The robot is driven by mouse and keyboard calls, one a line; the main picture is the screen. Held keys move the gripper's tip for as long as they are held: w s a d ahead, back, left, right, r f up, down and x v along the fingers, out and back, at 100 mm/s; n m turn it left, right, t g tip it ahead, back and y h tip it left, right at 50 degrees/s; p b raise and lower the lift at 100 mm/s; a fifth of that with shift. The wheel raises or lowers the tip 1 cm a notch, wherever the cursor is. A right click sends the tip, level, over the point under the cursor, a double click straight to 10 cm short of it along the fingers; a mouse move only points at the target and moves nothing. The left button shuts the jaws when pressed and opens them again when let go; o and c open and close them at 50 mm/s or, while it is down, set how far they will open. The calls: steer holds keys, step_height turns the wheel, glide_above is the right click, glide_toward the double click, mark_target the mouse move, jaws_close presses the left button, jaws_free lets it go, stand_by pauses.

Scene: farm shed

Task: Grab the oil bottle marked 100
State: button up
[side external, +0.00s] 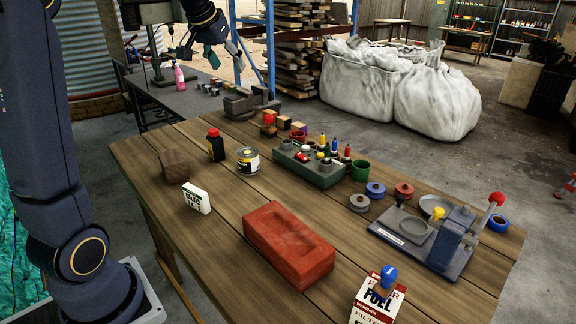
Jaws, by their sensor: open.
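A small black bottle with a red cap (216,147) stands upright on the left part of the wooden table, between a brown lump and a yellow-and-grey can. It looks like an oil bottle, but its marking is too small to read. My gripper (213,54) is at the top of the side external view, open and with nothing seen between its fingers. In the picture it is well above the bottle and apart from it.
Near the bottle are a can (248,160), a brown lump (174,166) and a small white box (195,198). A red brick-like block (288,246), a green holder (322,176), a clamp device (440,236) and a fuel filter carton (376,304) occupy the wooden table (240,282).

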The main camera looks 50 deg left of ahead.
steer(key=a+f+n+g, duration=0.1)
steer(key=a+f, duration=0.2)
steer(key=a, duration=0.3)
steer(key=a+f+n, duration=0.1)
steer(key=a+f, duration=0.2)
steer(key=a, duration=0.2)
steer(key=n+g, duration=0.1)
glide_toward(213, 131)
steer(key=shift+a+x, duration=0.1)
steer(key=shift+x, duration=2.3)
steer(key=shift+a+x, duration=0.15)
steer(key=shift+x, duration=2.3)
jaws_close()
